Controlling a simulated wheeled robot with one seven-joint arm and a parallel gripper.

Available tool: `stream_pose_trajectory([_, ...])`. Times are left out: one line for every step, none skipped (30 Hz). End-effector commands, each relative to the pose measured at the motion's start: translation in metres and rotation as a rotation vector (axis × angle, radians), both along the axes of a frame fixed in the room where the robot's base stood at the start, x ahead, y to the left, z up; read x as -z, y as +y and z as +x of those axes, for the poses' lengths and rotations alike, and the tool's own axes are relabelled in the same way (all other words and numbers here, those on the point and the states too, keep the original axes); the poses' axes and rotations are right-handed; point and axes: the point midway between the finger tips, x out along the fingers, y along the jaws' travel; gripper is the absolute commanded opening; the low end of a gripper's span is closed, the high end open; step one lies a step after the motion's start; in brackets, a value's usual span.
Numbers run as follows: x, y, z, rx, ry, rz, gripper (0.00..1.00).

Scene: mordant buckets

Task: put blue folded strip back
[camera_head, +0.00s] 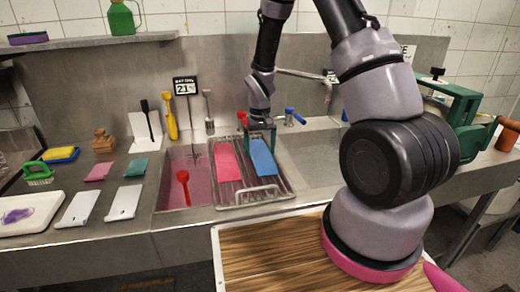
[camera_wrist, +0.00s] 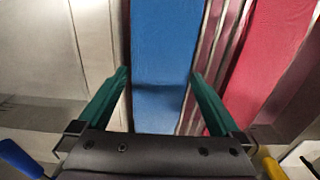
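The blue folded strip (camera_head: 263,160) lies flat on the metal rack (camera_head: 262,194), to the right of a pink-red strip (camera_head: 228,160). My gripper (camera_head: 260,138) is over the far end of the blue strip, pointing down. In the wrist view, its green fingers (camera_wrist: 159,74) are spread apart, one on each side of the blue strip (camera_wrist: 165,45). A shadow of my gripper falls across the strip. Whether the fingertips touch its edges I cannot tell. The red strip (camera_wrist: 275,60) is to the right in the wrist view.
A basin with pink liquid (camera_head: 178,170) and a red spoon (camera_head: 183,184) is left of the rack. An empty sink (camera_head: 315,160) is to its right. Blue-handled (camera_head: 291,115) and red-handled taps stand behind. Small white boards (camera_head: 122,203) and coloured pads lie at left.

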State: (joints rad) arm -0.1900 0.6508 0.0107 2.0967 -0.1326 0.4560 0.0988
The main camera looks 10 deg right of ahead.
Motion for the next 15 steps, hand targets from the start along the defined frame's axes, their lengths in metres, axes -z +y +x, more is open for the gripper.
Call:
stream_pose_trajectory([-0.002,0.0,0.0,0.0,-0.001,0.0,1.0])
stream_pose_trajectory([-0.004,0.0,0.001,0.0,-0.002,0.0,1.0])
stream_pose_trajectory([-0.008,0.0,0.001,0.0,-0.003,0.001,1.0])
stream_pose_trajectory([-0.012,0.0,0.001,0.0,-0.003,0.001,1.0])
stream_pose_trajectory([-0.016,0.0,0.001,0.0,-0.003,0.001,1.0])
stream_pose_trajectory([-0.024,0.0,0.001,-0.001,-0.005,0.001,1.0])
stream_pose_trajectory([-0.03,0.0,0.001,0.0,-0.005,0.001,1.0])
stream_pose_trajectory([-0.036,0.0,0.001,0.0,-0.006,0.001,1.0])
stream_pose_trajectory([-0.045,0.0,0.001,0.0,-0.006,0.001,1.0])
stream_pose_trajectory([-0.052,0.0,0.002,0.0,-0.007,0.001,1.0])
stream_pose_trajectory([-0.059,0.0,0.001,0.0,-0.006,0.001,1.0])
stream_pose_trajectory([-0.068,0.0,0.001,0.0,-0.006,0.001,1.0])
stream_pose_trajectory([-0.075,0.0,0.001,0.0,-0.006,0.001,1.0])
stream_pose_trajectory([-0.081,0.0,0.001,0.001,-0.005,0.001,1.0])
stream_pose_trajectory([-0.089,0.0,0.001,0.0,-0.006,0.001,1.0])
